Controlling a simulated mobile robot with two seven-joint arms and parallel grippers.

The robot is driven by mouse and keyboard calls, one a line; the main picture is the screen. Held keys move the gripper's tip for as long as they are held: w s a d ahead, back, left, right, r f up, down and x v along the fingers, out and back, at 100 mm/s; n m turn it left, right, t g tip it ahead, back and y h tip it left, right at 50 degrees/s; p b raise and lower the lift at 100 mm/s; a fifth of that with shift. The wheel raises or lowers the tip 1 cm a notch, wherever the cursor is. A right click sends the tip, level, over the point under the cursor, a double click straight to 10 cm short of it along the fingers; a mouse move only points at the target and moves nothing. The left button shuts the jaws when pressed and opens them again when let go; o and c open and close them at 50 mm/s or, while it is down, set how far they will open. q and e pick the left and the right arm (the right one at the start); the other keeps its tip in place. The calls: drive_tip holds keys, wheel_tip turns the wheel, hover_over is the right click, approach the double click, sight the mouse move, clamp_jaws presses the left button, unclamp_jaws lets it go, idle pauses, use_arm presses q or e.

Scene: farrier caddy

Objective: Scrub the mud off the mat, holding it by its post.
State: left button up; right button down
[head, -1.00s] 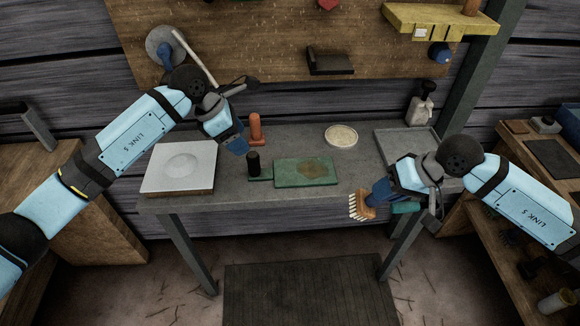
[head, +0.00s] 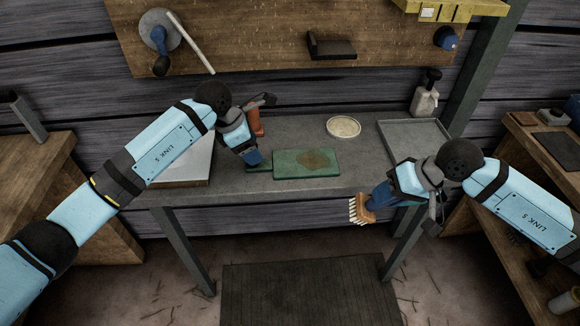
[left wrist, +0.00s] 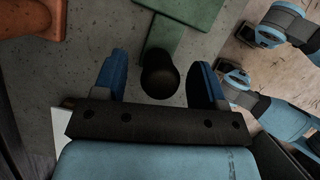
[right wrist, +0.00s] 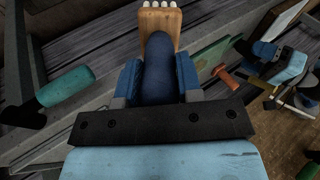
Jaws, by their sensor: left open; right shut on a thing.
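The green mat (head: 292,163) lies flat on the grey bench with a brown mud patch (head: 318,159) right of its middle. Its dark post (left wrist: 159,78) shows in the left wrist view between the fingers of my left gripper (head: 253,158), which is open with gaps on both sides. In the head view that gripper hides the post. My right gripper (head: 392,195) is shut on the blue handle (right wrist: 159,70) of a brush. The brush's wooden head (head: 367,210) has pale bristles and is held in front of the bench's front edge, right of the mat.
An orange-brown upright tool (head: 256,122) stands close behind my left gripper. A white slab (head: 190,165) is partly hidden by my left arm. A round pale dish (head: 343,126), a grey tray (head: 405,135) and a spray bottle (head: 426,98) stand behind and right of the mat.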

use_arm(q)
drive_tip(key=shift+d+f, duration=0.25)
drive_tip(key=shift+f, duration=0.35)
clamp_jaws()
idle(0.8)
